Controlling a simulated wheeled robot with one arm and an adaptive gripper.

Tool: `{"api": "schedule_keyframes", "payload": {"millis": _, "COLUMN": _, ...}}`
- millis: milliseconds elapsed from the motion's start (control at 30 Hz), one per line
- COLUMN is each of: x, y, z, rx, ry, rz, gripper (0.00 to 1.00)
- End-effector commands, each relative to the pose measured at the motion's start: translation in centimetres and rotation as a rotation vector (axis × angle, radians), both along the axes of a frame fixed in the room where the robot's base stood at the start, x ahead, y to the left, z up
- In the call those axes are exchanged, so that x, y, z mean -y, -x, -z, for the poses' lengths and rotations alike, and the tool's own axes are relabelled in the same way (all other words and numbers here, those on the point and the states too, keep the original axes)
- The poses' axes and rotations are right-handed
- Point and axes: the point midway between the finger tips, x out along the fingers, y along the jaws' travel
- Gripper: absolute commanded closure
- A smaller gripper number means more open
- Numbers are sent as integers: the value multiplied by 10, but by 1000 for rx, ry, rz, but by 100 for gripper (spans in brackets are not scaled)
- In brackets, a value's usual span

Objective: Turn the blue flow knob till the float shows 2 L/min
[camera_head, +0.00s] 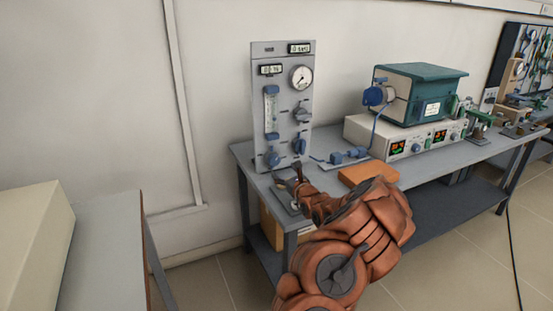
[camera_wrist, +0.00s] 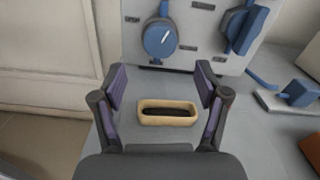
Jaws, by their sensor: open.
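The blue flow knob (camera_head: 272,159) is round, low on the grey panel (camera_head: 260,60), under the clear float tube (camera_head: 271,112). In the wrist view the knob (camera_wrist: 160,38) is beyond my fingertips, at top centre, with a white pointer line tilted up and right. The float and its scale are too small to read. My gripper (camera_wrist: 161,80) is open and empty, with the fingers apart and clear of the knob. In the head view my gripper (camera_head: 298,178) is low in front of the panel.
A tan boat (camera_wrist: 146,120) with dark contents lies on the bench between my fingers in the wrist view. Another blue knob (camera_head: 300,146) and a dial gauge (camera_head: 301,77) are on the panel. Right stand an orange block (camera_head: 366,174) and a teal furnace (camera_head: 425,90).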

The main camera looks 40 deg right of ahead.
Motion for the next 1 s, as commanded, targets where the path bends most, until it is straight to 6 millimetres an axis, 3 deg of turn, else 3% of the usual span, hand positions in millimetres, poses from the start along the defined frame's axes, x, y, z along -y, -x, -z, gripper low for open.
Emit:
{"api": "schedule_keyframes", "payload": {"millis": 233, "x": 6, "y": -15, "z": 3, "rx": -4, "ry": -1, "rz": 0, "gripper": 26}}
{"api": "schedule_keyframes", "payload": {"millis": 700, "x": 24, "y": -65, "z": 2, "rx": -3, "ry": 1, "rz": 1, "gripper": 26}}
{"api": "schedule_keyframes", "payload": {"millis": 1000, "x": 27, "y": -75, "z": 1, "rx": 1, "ry": -2, "rz": 0, "gripper": 26}}
